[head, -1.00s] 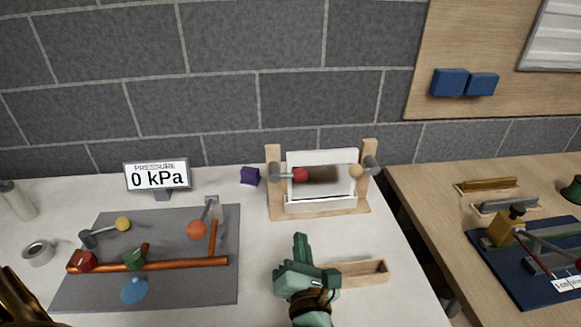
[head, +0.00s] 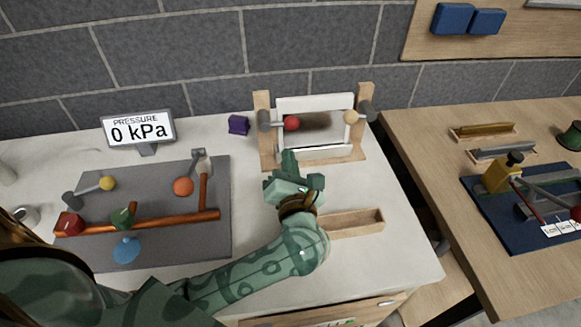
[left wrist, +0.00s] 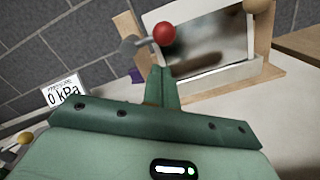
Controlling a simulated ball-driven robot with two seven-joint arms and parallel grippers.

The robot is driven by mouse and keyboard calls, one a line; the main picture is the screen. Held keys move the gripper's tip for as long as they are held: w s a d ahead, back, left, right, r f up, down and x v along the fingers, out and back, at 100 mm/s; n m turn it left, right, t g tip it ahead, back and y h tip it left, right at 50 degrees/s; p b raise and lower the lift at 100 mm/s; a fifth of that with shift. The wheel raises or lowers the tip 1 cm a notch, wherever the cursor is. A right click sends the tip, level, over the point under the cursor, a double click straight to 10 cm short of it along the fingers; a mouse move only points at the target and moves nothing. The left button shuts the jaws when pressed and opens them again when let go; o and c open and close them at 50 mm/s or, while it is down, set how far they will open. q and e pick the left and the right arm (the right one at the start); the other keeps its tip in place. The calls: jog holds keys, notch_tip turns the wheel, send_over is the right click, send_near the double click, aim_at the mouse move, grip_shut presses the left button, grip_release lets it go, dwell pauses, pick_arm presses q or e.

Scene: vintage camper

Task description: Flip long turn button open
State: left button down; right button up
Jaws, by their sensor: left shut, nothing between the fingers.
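A wooden frame (head: 265,150) holds a white-rimmed panel (head: 318,102) at the back of the counter. A turn button with a red ball end (head: 291,123) reaches inward from a grey pivot on the left post, over the panel's edge. It looks longer than the one with a tan ball (head: 351,116) on the right post. My left gripper (head: 289,158) is shut and empty, just in front of the frame's lower left. In the left wrist view its fingertips (left wrist: 160,74) show below the red ball (left wrist: 165,33), apart from it. My right gripper is not in view.
A grey board (head: 100,256) with copper pipes and coloured handles lies to the left, by a pressure display (head: 138,129). A purple block (head: 238,124) stands left of the frame. An open wooden tray (head: 352,224) lies right of my left forearm.

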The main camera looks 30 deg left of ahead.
pick_arm(q)
jog(key=x, duration=0.5)
jog(key=shift+w+a, duration=0.1)
jog(key=shift+w, duration=0.05)
